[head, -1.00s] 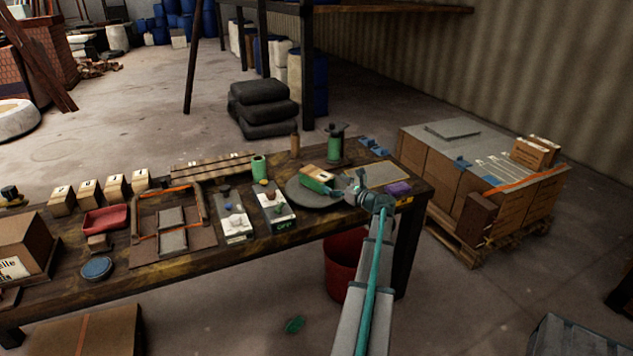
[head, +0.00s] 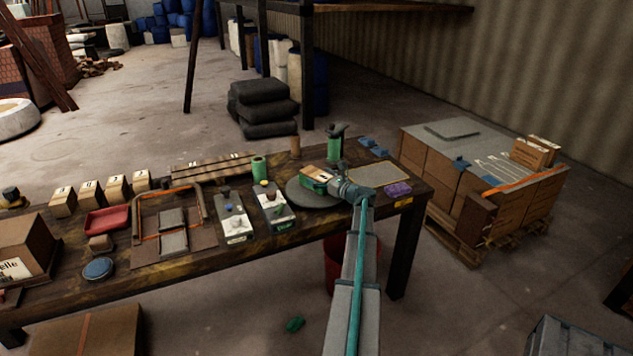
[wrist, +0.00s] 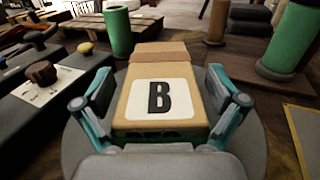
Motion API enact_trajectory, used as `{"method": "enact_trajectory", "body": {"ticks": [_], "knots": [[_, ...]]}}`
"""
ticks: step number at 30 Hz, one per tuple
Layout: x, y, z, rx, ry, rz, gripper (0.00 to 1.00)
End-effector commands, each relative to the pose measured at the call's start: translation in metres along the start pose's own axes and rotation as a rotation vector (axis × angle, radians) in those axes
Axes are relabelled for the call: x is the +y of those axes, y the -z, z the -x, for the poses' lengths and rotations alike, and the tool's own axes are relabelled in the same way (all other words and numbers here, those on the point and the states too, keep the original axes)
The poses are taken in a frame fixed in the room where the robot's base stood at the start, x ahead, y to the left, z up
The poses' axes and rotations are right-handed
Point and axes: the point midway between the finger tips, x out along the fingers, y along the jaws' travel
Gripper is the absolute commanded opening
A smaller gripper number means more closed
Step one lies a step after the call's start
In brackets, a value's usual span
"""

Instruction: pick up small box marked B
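The small box marked B (wrist: 158,97) is tan with a white label and a black letter B. In the head view the box (head: 316,174) shows at the disc's far side, partly hidden by my gripper (head: 333,184). In the wrist view my gripper (wrist: 158,82) has one teal finger on each side of the box. The fingers are apart, with narrow gaps between them and the box sides. The box's near lower end is partly hidden by my gripper.
A green cylinder (head: 259,168) and a green bottle-like item (head: 335,148) stand behind the disc. Two switch boxes (head: 273,205) are to its left. A purple sponge-like block (head: 397,189) and a framed mat (head: 378,174) are to its right. Several lettered boxes (head: 90,193) stand farther left.

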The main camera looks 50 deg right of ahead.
Motion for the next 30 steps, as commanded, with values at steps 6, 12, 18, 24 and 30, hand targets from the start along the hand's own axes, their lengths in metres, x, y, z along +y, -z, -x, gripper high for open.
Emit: {"method": "enact_trajectory", "body": {"ticks": [6, 12, 18, 24, 30], "knots": [[0.0, 0.0001, 0.0003, 0.0, 0.0, 0.0, 0.55], [0.0, 0.0001, 0.0002, 0.0, 0.0, 0.0, 0.23], [0.0001, -0.0008, 0.0001, -0.001, -0.001, 0.0, 0.14], [0.0001, -0.0009, 0.0002, -0.001, -0.001, 0.0, 0.13], [0.0003, -0.0075, 0.0004, -0.001, -0.001, 0.001, 0.13]]}}
